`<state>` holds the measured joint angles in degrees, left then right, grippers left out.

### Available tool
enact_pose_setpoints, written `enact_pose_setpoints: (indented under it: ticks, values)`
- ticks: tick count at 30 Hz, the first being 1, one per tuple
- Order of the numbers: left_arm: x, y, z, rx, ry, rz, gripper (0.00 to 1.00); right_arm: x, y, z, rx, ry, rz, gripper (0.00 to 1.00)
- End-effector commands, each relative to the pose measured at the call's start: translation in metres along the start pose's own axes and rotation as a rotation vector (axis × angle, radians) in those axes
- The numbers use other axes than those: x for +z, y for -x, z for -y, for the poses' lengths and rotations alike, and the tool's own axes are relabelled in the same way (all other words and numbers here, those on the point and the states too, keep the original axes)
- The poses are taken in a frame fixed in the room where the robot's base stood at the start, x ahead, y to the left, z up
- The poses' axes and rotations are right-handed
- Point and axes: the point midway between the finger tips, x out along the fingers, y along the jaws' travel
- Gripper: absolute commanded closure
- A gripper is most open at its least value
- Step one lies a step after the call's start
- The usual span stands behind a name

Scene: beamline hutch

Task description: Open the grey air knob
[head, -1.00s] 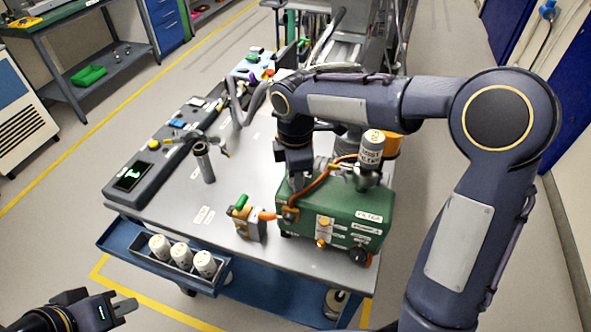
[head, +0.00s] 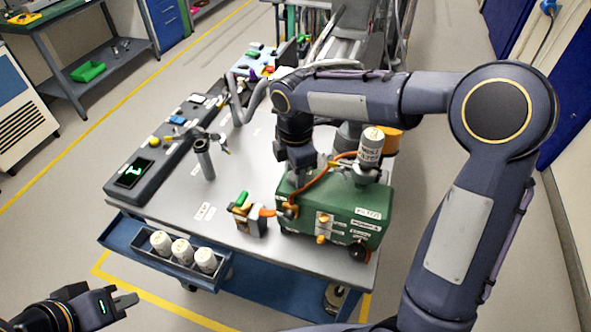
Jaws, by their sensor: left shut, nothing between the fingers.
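The green filter box (head: 340,207) stands on the right part of the metal cart top. A dark knob (head: 358,251) and a yellow knob (head: 321,239) show on its front. I cannot clearly pick out a grey air knob; it may be hidden by my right arm. My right gripper (head: 302,180) points down at the box's back left top, beside the orange hose. Its fingertips are too hidden to tell whether they are open. My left gripper (head: 125,301) is shut and empty at the lower left, in front of the cart and apart from it.
A white-grey canister (head: 371,148) stands upright above the box. A blue tray (head: 140,257) with white cylinders hangs on the cart's front edge. A grey post (head: 204,160) and a dark console (head: 133,180) are further left.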

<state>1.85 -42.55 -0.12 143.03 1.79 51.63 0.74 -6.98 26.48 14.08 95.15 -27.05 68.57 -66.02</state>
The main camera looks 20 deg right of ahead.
Motion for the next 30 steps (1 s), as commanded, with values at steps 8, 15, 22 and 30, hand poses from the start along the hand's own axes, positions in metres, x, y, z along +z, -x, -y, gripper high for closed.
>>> enact_pose_setpoints:
  ticks: [8, 15, 22, 30]
  values:
    - [0.000, 0.000, 0.000, 0.000, 0.000, 0.000, 1.00, 0.000, 0.000, 0.000, -0.001, -0.001, 0.000, 0.44]
    - [0.001, -0.001, 0.001, 0.000, 0.000, 0.000, 1.00, 0.000, 0.009, -0.001, 0.002, -0.002, 0.000, 0.44]
    - [0.003, -0.005, 0.002, 0.000, 0.000, 0.000, 1.00, 0.000, 0.048, -0.001, 0.004, -0.001, 0.000, 0.44]
    - [0.003, -0.006, 0.003, 0.000, 0.000, 0.000, 1.00, -0.001, 0.077, 0.000, 0.001, 0.000, -0.001, 0.44]
